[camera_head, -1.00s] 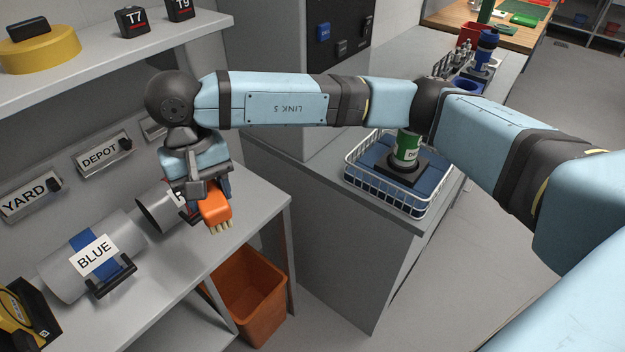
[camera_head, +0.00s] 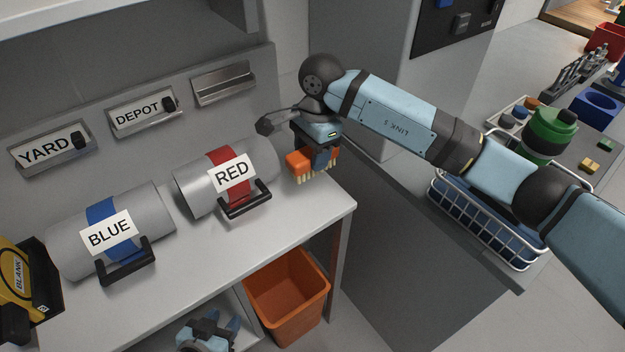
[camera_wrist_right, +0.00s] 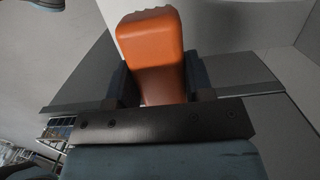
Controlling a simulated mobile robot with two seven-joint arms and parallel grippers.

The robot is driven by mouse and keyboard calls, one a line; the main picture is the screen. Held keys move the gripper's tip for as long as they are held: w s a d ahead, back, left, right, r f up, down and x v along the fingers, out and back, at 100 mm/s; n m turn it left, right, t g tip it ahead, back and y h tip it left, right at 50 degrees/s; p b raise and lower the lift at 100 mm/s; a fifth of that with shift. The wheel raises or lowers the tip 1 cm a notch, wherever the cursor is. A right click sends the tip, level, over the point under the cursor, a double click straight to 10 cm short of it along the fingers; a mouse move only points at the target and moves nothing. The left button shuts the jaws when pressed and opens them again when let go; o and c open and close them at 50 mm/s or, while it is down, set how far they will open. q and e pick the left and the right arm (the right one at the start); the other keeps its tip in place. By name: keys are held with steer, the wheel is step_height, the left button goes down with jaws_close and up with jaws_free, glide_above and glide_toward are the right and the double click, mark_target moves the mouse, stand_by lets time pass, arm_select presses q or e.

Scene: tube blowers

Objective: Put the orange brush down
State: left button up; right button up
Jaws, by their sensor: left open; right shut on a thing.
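The orange brush (camera_head: 301,162) is in my right gripper (camera_head: 316,155), at the right end of the worktop, just right of the red-banded tube. Its pale bristles point down; I cannot tell whether they touch the worktop (camera_head: 262,240). In the right wrist view the brush (camera_wrist_right: 155,50) sits between the two dark fingers of the gripper (camera_wrist_right: 160,80). My left gripper (camera_head: 208,332) shows at the bottom edge, below the worktop, open and partly cut off.
Tubes labelled BLUE (camera_head: 68,240) and RED (camera_head: 195,190) lie in cradles on the worktop. YARD and DEPOT holders (camera_head: 140,115) are on the back wall. An orange bin (camera_head: 290,305) stands below. A wire basket (camera_head: 485,225) is at right. The worktop's front strip is clear.

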steer(key=f, duration=0.2)
steer(key=shift+s+f, duration=0.2)
steer(key=shift+f, duration=0.15)
step_height(320, 180, down, 4)
steer(key=shift+f, duration=0.2)
arm_select(q)
steer(key=shift+s+f, duration=0.1)
steer(key=shift+f, duration=0.1)
arm_select(e)
steer(key=shift+w, duration=0.1)
steer(key=shift+f, duration=0.2)
steer(key=o, duration=0.8)
steer(key=shift+o, duration=0.2)
steer(key=shift+r, duration=0.1)
